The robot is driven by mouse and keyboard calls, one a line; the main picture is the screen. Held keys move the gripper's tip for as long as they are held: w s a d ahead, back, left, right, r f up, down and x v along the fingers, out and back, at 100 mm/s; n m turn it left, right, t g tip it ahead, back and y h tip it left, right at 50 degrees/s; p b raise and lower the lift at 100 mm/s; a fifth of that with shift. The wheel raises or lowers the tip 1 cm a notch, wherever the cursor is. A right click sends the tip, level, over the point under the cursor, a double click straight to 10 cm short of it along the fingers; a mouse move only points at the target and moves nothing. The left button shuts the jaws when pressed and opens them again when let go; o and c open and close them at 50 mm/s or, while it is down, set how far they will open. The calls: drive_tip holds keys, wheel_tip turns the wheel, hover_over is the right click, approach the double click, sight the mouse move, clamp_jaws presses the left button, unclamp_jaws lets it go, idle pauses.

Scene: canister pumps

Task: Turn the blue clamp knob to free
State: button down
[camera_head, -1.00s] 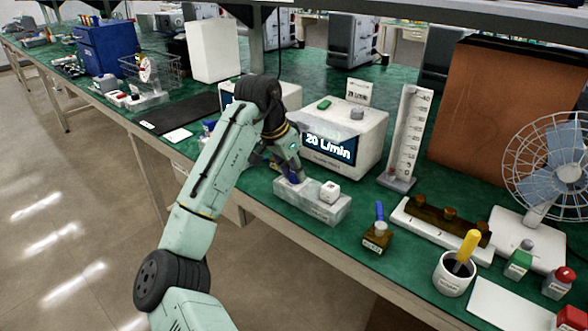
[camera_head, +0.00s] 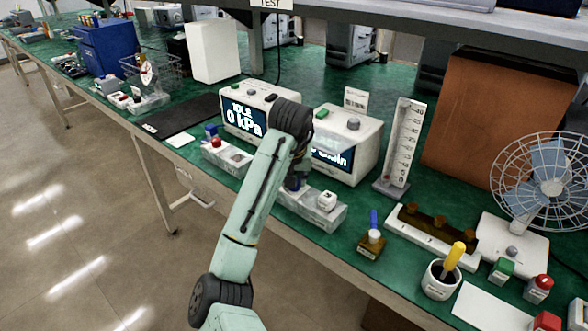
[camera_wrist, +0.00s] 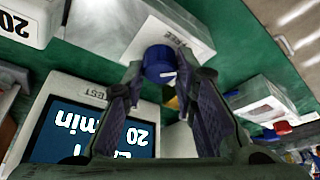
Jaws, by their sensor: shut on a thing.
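The blue clamp knob (camera_wrist: 160,63) is between my two fingertips in the wrist view, over a pale block (camera_wrist: 150,22) with the word FREE printed beside the knob. My gripper (camera_wrist: 160,72) is shut on the knob. In the head view my gripper (camera_head: 295,184) is at the left end of the pale grey block (camera_head: 322,217), which stands near the table's front edge. My arm and gripper hide most of the knob there. I cannot tell the knob's exact angle.
A white pump box (camera_head: 355,135) stands close behind the block, partly behind my arm. A second box (camera_head: 250,92) reads 0 kPa, with another small block (camera_head: 228,158) in front. A blue-handled item (camera_head: 373,240) and a flow tube (camera_head: 402,145) stand to the right.

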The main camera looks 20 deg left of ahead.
drive_tip(key=shift+n+p, duration=0.5)
drive_tip(key=shift+p, duration=0.15)
drive_tip(key=c, duration=1.3)
unclamp_jaws()
drive_tip(key=shift+y, duration=0.3)
drive_tip(key=v, duration=1.2)
